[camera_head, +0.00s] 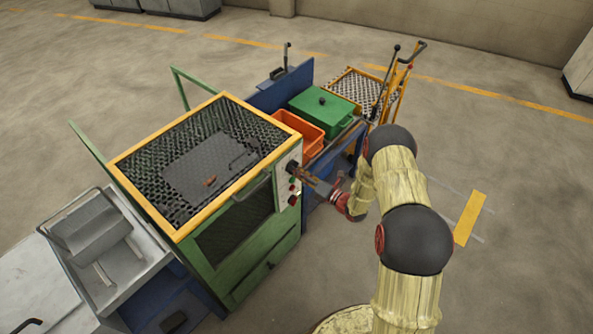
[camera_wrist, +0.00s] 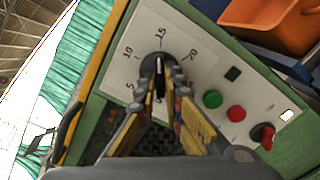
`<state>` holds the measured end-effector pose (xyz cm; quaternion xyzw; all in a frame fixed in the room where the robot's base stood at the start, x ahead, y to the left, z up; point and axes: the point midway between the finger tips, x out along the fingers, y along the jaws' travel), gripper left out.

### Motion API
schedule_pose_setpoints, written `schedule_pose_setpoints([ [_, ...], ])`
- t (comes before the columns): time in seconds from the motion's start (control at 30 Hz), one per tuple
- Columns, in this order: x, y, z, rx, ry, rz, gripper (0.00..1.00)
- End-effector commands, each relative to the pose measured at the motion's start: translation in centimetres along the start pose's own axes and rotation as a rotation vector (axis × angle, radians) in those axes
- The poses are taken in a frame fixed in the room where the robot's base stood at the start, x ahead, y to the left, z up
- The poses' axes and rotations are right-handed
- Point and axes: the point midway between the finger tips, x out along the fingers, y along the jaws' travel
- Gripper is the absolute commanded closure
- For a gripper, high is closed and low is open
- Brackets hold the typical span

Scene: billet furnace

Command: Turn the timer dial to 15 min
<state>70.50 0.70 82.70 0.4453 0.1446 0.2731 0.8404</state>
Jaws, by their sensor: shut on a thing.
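The timer dial (camera_wrist: 158,68) is a dark round knob on the white control panel (camera_wrist: 112,75) of the green furnace. The marks 5, 10, 15 and 20 stand around it. A pale line on the knob seems to point up towards the 15, but the fingers hide part of it and the exact angle is hard to tell. My gripper (camera_wrist: 161,88) has one finger on each side of the knob and is shut on it. In the head view my gripper (camera_head: 306,178) reaches the front panel from the right.
A green button (camera_wrist: 212,98), a red button (camera_wrist: 236,113) and a red switch (camera_wrist: 262,135) sit right of the dial. An orange bin (camera_head: 302,130) and a green lidded box (camera_head: 322,110) stand behind. The floor to the right is clear.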

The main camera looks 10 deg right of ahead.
Motion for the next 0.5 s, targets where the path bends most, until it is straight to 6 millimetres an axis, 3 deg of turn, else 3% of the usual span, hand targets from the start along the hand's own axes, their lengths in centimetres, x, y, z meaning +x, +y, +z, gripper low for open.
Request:
schedule_pose_setpoints([
  [0.5, -0.14, -0.18, -0.27, 0.078, 0.002, -0.005, 1.0],
])
